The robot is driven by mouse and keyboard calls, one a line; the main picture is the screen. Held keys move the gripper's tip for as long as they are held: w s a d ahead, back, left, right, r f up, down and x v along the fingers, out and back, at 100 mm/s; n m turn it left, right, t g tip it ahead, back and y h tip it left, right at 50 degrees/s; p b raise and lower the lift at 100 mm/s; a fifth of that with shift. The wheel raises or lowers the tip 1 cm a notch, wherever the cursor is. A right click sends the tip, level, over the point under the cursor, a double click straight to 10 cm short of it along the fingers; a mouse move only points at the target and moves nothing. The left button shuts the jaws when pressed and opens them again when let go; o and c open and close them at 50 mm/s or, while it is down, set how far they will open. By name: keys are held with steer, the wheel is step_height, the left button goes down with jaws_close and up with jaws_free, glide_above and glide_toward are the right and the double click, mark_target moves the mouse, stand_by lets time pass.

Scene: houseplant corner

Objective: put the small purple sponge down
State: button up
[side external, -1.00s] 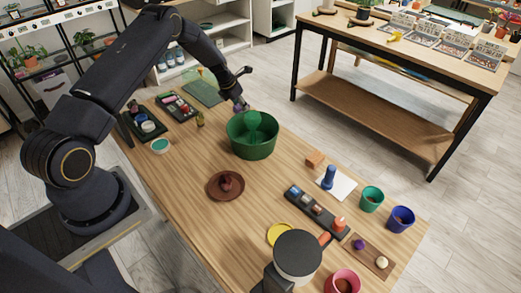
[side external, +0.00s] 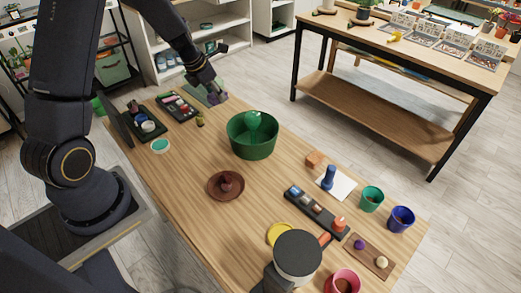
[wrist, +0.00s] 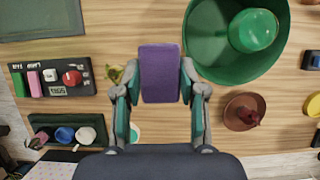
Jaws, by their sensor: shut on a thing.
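The small purple sponge (wrist: 160,72) is held upright in the picture between the two fingertips of my gripper (wrist: 160,82) in the wrist view. My gripper is shut on its sides. In the side external view my gripper (side external: 216,92) is at the far end of the wooden table, beyond the green tub and close to a dark green mat. The sponge is too small there to make out clearly. How high it is above the table I cannot tell.
The green tub (wrist: 201,56) with a green thing inside is right of the sponge. A brown saucer (side external: 213,193) is nearer. Two dark trays (side external: 158,139) (side external: 191,114) of small items and a small olive-green object (side external: 200,119) stand left. The dark green mat (wrist: 35,18) is mostly bare.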

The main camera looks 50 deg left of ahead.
steer(key=r, duration=0.1)
steer(key=d+r, duration=0.1)
steer(key=r, duration=0.1)
steer(key=shift+r+m, duration=0.3)
steer(key=d+m+h, duration=0.3)
steer(key=d+m, duration=0.4)
steer(key=d, duration=0.4)
steer(key=m+g+y, duration=0.3)
steer(key=m+g, duration=0.6)
steer(key=m, duration=1.9)
glide_above(236, 259)
steer(key=w, duration=0.2)
steer(key=f, duration=1.8)
steer(key=shift+s, duration=0.25)
